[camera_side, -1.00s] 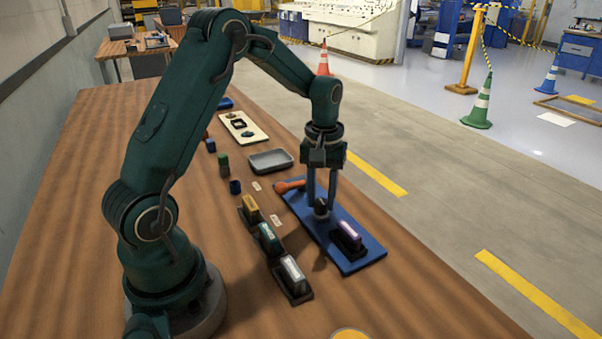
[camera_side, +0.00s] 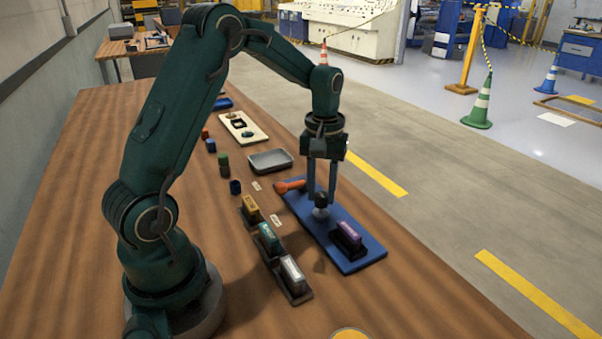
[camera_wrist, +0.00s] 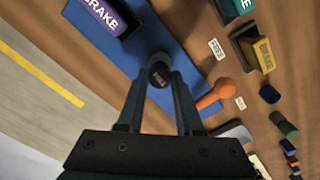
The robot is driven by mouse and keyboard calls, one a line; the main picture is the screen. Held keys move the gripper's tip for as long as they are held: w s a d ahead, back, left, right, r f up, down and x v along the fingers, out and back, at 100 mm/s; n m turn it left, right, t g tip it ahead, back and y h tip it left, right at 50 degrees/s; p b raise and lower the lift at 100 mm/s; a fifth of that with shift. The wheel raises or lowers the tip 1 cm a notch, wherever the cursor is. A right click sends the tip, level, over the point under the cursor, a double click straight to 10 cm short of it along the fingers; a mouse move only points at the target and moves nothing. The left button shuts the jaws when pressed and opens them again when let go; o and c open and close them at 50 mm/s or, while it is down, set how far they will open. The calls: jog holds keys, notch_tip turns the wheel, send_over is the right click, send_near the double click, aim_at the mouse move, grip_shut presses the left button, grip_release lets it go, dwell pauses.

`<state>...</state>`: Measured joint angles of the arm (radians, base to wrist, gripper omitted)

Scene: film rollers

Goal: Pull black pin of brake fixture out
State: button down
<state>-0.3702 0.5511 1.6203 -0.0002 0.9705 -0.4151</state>
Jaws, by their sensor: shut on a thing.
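The brake fixture is a blue board (camera_side: 355,262) on the table, also in the wrist view (camera_wrist: 165,30). A purple block on it (camera_side: 349,235) reads "BRAKE" in the wrist view (camera_wrist: 103,12). The black pin (camera_side: 321,199) is between the fingertips of my gripper (camera_side: 321,200), which is shut on its knob. A pale grey part shows below the knob, over the board. In the wrist view the pin's round black top (camera_wrist: 158,74) carries small lettering I cannot read surely. An orange-handled part (camera_side: 290,186) lies at the board's far left edge.
Yellow (camera_side: 251,208), teal (camera_side: 269,238) and white (camera_side: 292,271) blocks stand in dark holders left of the board. A grey tray (camera_side: 270,161), a cream board (camera_side: 243,128) and small coloured cylinders lie farther back. The table's right edge is near the board.

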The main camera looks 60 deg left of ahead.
aim_at(322, 194)
jog(key=c, duration=0.6)
grip_release()
jog(key=shift+o, duration=0.2)
jog(key=shift+r, duration=2.55)
